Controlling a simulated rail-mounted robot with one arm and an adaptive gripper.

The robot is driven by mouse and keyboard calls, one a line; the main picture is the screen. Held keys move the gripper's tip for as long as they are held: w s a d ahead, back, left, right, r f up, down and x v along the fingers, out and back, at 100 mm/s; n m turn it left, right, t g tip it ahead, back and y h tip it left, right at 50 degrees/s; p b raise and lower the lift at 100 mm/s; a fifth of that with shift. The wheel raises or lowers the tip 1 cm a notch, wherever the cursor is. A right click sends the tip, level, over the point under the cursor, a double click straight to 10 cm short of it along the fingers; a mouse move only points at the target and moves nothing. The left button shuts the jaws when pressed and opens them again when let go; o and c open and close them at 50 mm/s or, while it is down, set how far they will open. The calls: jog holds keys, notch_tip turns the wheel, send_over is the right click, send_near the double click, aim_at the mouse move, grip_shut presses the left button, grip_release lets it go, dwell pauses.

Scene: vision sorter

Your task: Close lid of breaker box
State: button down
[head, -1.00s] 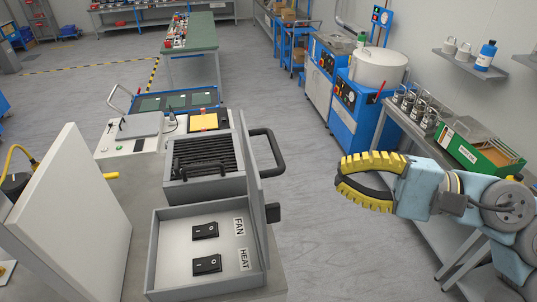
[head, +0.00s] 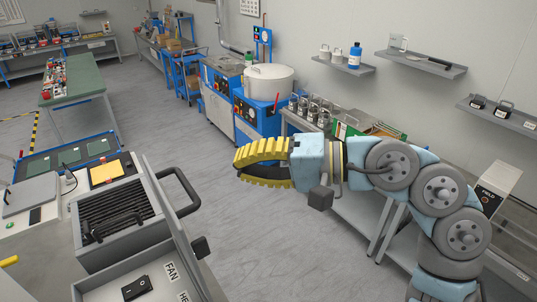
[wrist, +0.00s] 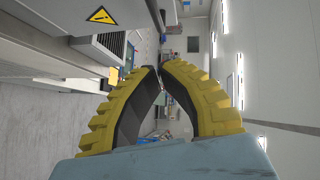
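The breaker box (head: 92,293) is a grey open box at the bottom left of the head view, cut off by the frame edge. A black rocker switch (head: 136,288) and a FAN label (head: 171,271) show inside it. Its grey lid (head: 183,252) appears to stand open, seen nearly edge-on along the right side. My gripper (head: 238,169) has yellow ribbed fingers and is in the air right of the box and lid, apart from both. In the wrist view my gripper (wrist: 159,69) has its fingertips together, with nothing visible between them.
A grey unit with dark slats (head: 112,209) and a black bar handle (head: 181,187) lie behind the box. A blue machine with a white drum (head: 268,80) and a wall-side bench stand beyond my gripper. Open floor (head: 265,250) lies between the box and my arm.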

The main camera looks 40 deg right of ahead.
jog(key=w+a+f+p, duration=0.1)
jog(key=w+a+p, duration=0.1)
jog(key=a, duration=0.3)
jog(key=shift+w+a+f+p, duration=0.15)
jog(key=shift+a+f+p, duration=0.1)
jog(key=shift+a+p, duration=0.1)
jog(key=shift+a+b, duration=0.15)
jog(key=shift+b, duration=0.15)
jog(key=shift+a+r+b, duration=0.15)
jog(key=shift+a+b, duration=0.25)
jog(key=shift+b, duration=0.1)
